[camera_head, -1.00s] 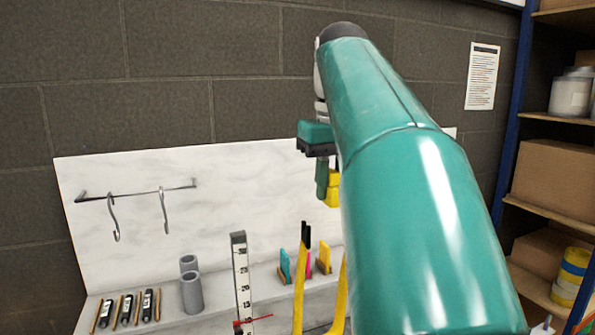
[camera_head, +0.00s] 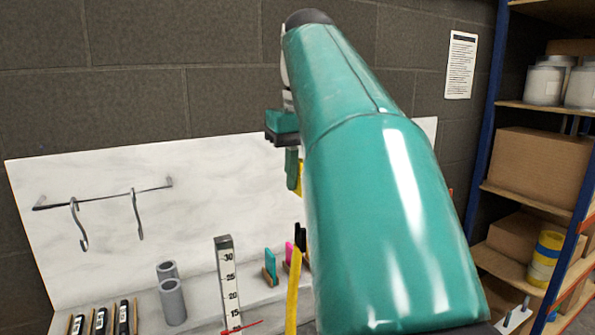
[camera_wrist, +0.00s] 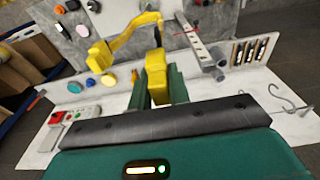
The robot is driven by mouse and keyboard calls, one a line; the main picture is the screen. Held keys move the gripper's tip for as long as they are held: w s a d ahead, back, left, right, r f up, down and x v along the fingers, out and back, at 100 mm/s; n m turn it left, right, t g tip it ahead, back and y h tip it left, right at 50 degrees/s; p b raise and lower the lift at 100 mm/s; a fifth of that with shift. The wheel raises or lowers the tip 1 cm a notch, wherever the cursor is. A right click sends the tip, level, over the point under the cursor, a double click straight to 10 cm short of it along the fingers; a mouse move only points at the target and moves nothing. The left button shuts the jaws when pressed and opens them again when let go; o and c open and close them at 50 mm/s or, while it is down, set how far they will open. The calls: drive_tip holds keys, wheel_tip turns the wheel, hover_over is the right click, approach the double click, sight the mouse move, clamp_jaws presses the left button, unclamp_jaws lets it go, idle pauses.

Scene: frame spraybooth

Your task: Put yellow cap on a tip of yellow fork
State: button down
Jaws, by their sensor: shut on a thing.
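My gripper (camera_wrist: 160,88) is shut on the yellow cap (camera_wrist: 156,72), a blocky yellow piece between the two green fingers in the wrist view. In the head view my gripper (camera_head: 292,168) is above the bench, and only a sliver of the cap (camera_head: 300,178) shows beside the finger. The yellow fork (camera_wrist: 125,38) lies beyond the cap in the wrist view, with a bent yellow shape. In the head view one upright yellow prong of the fork (camera_head: 292,295) shows below my gripper; the rest is hidden by my arm.
An upright ruler (camera_head: 228,285), grey tubes (camera_head: 172,300) and small coloured pieces (camera_head: 270,265) stand near the fork. Hooks (camera_head: 78,225) hang from a rail on the white back panel (camera_head: 110,240). A shelf with boxes (camera_head: 540,170) stands at the right.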

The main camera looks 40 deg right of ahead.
sight(299, 233)
drive_tip(key=shift+w+f, duration=0.15)
drive_tip(key=shift+w, duration=0.1)
drive_tip(key=shift+s+f, duration=0.4)
drive_tip(key=shift+w+f, duration=0.25)
drive_tip(key=shift+f, duration=0.4)
drive_tip(key=shift+s+f, duration=0.2)
drive_tip(key=shift+f, duration=0.35)
drive_tip(key=shift+w+f, duration=0.15)
drive_tip(key=shift+f, duration=0.7)
drive_tip(key=shift+f, duration=2)
drive_tip(key=c, duration=1.2)
unclamp_jaws()
drive_tip(key=shift+c, duration=0.2)
